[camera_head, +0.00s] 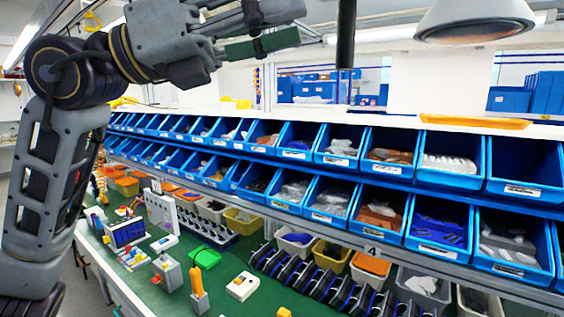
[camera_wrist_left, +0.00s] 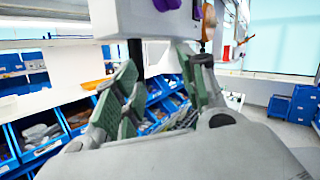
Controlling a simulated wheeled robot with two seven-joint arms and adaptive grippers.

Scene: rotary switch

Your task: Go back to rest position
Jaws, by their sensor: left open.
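My left arm comes in from the left in the head view and is raised. Its gripper (camera_head: 296,25) is high at the top, in front of the upper background, well above the workbench. The gripper is open and nothing is between its fingers. In the left wrist view the two green-padded fingers (camera_wrist_left: 160,78) stand apart. A pale box with purple parts (camera_wrist_left: 150,18) shows at the top of that view, beyond the fingers; I cannot tell whether it is the rotary switch. My right gripper is not in view.
Blue bins (camera_head: 345,145) fill two rack rows behind the green bench (camera_head: 225,285). Small devices, including a white box (camera_head: 242,286) and an orange-handled tool (camera_head: 199,290), stand on it. A black pole (camera_head: 346,35) and a grey lamp-like shape (camera_head: 475,20) hang right of my gripper.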

